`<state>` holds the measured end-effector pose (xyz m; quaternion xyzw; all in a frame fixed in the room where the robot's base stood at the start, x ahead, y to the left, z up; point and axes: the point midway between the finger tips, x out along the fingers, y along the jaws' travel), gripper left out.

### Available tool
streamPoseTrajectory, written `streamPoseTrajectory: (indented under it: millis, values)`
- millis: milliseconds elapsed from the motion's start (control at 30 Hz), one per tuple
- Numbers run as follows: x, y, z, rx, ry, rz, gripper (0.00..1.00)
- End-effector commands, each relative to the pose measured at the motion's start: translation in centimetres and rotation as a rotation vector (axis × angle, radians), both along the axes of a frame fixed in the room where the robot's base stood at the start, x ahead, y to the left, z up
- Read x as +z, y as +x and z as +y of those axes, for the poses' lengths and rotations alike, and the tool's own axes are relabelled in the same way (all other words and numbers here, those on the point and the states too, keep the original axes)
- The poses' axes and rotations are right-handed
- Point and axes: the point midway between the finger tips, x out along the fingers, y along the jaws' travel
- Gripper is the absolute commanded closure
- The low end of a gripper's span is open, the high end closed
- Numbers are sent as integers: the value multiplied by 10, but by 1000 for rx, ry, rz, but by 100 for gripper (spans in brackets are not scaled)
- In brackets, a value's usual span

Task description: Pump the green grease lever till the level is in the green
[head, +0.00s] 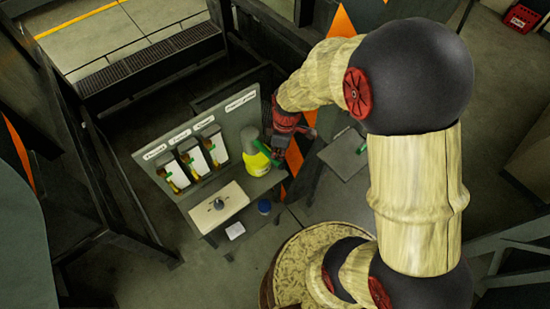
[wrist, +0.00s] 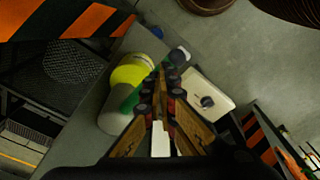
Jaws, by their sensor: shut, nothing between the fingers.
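The green grease lever (head: 266,151) slants across the front of a yellow container with a grey top (head: 250,146), on the right of the panel bench. The container also shows in the wrist view (wrist: 132,72), with the green lever (wrist: 131,101) beside my fingers. My gripper (head: 277,154) is just right of the lever in the head view. In the wrist view my gripper (wrist: 161,82) is shut and empty, its fingers overlapping the lever's line; I cannot tell whether they touch it. Part of the lever is hidden behind the fingers. No grease level mark can be read.
A grey panel (head: 231,128) carries several labelled boxes with yellow at the bottom. A pale box with a dark knob (head: 218,204) stands in front, and shows in the wrist view (wrist: 207,101). A blue cup (head: 264,206) is near. A grey side table (head: 346,158) stands right.

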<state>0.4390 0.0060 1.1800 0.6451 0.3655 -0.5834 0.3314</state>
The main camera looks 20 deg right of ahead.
Motion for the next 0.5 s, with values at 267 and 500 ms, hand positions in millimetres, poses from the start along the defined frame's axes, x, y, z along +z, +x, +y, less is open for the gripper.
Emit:
streamPoseTrajectory:
  millis: [267, 500]
  values:
    - [-30, 0, 0, 0, 1, 1, 100]
    - [-45, 0, 0, 0, 1, 1, 100]
